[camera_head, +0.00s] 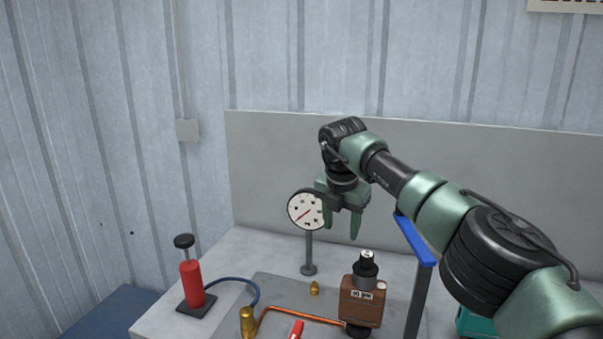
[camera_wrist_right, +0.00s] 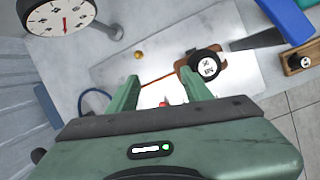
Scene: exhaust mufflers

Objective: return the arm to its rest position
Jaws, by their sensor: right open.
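My right arm reaches in from the right in the head view. Its green right gripper (camera_head: 341,221) hangs fingers-down above the bench, beside the dial gauge and above the brown block. The gripper also shows in the right wrist view (camera_wrist_right: 162,92), its two fingers apart with nothing held between them. My left gripper is not in view. The brown block (camera_head: 361,302) with a black knob on top stands on the grey plate. It also shows in the right wrist view, where its round black top (camera_wrist_right: 206,66) is prominent.
A dial gauge (camera_head: 305,211) on a post stands close to the gripper. A red pump (camera_head: 192,284) with a blue hose, brass fittings (camera_head: 247,322) and a copper pipe (camera_head: 300,316) are on the bench. A blue-topped post (camera_head: 416,241) stands near my forearm. A grey panel (camera_head: 480,165) is behind.

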